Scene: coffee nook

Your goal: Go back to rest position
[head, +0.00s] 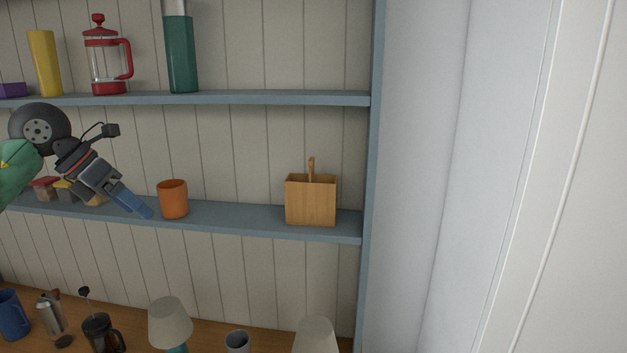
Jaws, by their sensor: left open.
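My left gripper (133,204) is in the head view at the left, at the end of my arm coming in from the left edge. Its blue fingers point down and to the right, in front of the lower shelf. It is open, and nothing shows between its fingers. The fingertips appear just left of an orange cup (173,200); the depth gap between them is hard to tell. My right gripper is not in view.
The lower blue shelf (258,216) also holds a wooden box (311,201) and small boxes partly behind my arm. The upper shelf (240,98) holds a red French press (106,62) and bottles. Lamps and pots stand on the wooden counter (210,335) below.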

